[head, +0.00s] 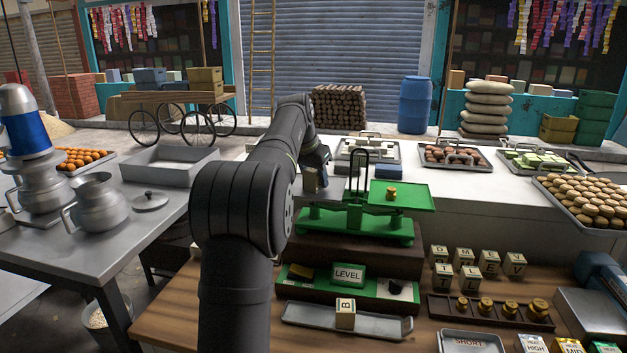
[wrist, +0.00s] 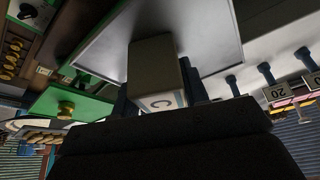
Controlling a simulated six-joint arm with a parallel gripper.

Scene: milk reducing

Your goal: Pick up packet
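A cream packet marked C (wrist: 155,72) stands between the two blue fingers of my gripper (wrist: 158,90) in the wrist view. The fingers lie close against its sides, and the gripper appears shut on it. In the head view my gripper (head: 314,172) is at the left end of the green balance scale (head: 350,225), with a tan packet side (head: 312,186) showing just below it. The scale's right pan (head: 410,196) holds a brass weight (head: 391,193). Its left end is partly hidden by my arm. Another packet, marked B (head: 345,314), stands on a metal tray (head: 380,325).
Several lettered packets (head: 488,262) stand at the right, behind a rack of brass weights (head: 485,307). A LEVEL sign (head: 348,275) is below the scale. Food trays (head: 455,157) line the back counter. A grey-and-white tray surface (wrist: 210,35) lies behind the packet in the wrist view.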

